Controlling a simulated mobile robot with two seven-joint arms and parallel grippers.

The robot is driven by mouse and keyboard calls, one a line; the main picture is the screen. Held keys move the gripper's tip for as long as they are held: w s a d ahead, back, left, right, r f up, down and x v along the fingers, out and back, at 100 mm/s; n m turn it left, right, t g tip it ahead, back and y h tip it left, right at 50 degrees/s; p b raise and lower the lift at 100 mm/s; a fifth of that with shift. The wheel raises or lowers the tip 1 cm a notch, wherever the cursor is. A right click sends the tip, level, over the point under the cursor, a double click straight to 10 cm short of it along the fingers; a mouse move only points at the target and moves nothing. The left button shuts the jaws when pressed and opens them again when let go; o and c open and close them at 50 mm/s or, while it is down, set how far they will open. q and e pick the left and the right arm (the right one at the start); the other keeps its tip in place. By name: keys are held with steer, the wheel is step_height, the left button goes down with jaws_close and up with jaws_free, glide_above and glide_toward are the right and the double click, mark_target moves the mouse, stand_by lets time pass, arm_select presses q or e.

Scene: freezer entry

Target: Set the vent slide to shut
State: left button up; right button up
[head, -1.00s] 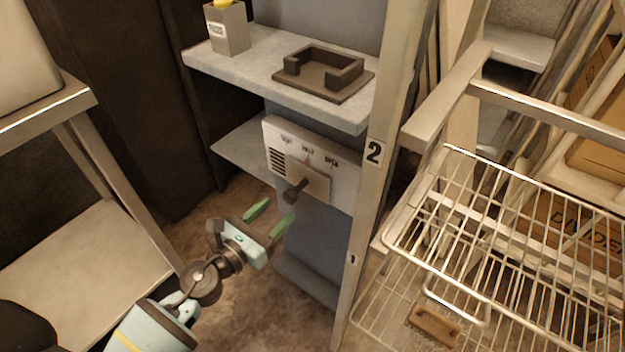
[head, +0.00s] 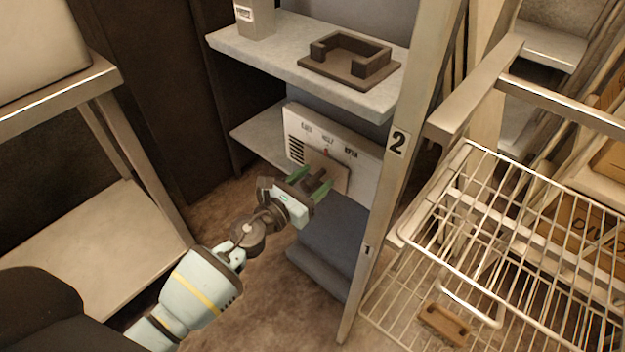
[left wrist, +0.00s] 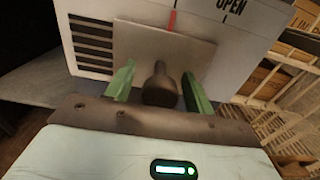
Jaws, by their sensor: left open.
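The vent panel (head: 366,174) is a pale plate below the shelf, with louvre slots at its left and the labels SHUT, HALF and OPEN from left to right. Its slide (head: 338,178) is a square plate with a dark knob and a red mark. The red mark lines up near the middle label. My left gripper (head: 318,187) is open in front of the slide. In the left wrist view the knob (left wrist: 160,86) sits between the green fingers (left wrist: 158,88), with gaps on both sides. The SHUT and HALF labels are outside the left wrist view. My right gripper is not in view.
A shelf (head: 290,62) above the panel carries a dark open-sided holder (head: 350,62) and a grey box (head: 255,18). A wire rack (head: 500,245) is at the right, a steel table (head: 60,100) at the left.

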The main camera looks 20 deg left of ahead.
mark_target(305, 160)
arm_select(q)
steer(key=shift+c, duration=0.8)
jaws_close()
steer(key=a, duration=0.1)
steer(key=w+a+b, duration=0.1)
steer(key=a, duration=0.1)
steer(key=w+a+b, duration=0.1)
steer(key=a, duration=0.1)
steer(key=shift+a+f, duration=0.15)
steer(key=shift+a, duration=0.1)
steer(key=shift+w+a+r, duration=0.1)
steer(key=shift+a+r, duration=0.1)
steer(key=shift+a, duration=0.1)
steer(key=shift+o, duration=0.8)
jaws_free()
steer(key=shift+a, duration=0.1)
